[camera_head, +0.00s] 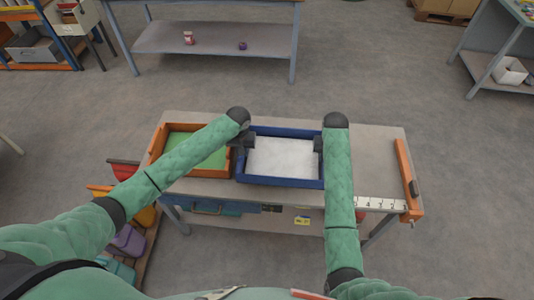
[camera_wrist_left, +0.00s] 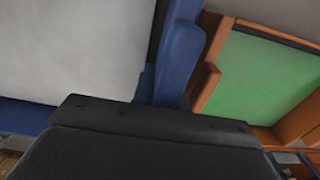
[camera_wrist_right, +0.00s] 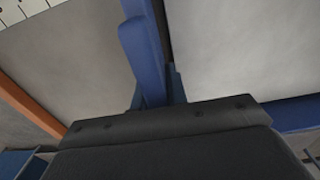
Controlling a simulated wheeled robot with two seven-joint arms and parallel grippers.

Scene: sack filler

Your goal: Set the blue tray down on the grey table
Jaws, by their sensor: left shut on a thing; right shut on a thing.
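The blue tray (camera_head: 281,183), with a white filling or liner inside, is over the middle of the grey table (camera_head: 378,150) in the head view. My left gripper (camera_head: 241,142) is shut on the tray's left wall, which shows in the left wrist view (camera_wrist_left: 180,60). My right gripper (camera_head: 319,145) is shut on its right wall, which shows in the right wrist view (camera_wrist_right: 148,60). The tray looks level. I cannot tell whether its underside touches the table top.
An orange tray with a green inside (camera_head: 155,152) stands close to the blue tray's left. An orange bar (camera_head: 407,180) and a white numbered strip (camera_head: 380,204) lie at the table's right end. Coloured bins (camera_head: 130,240) stand at the lower left. Bare table shows between blue tray and bar.

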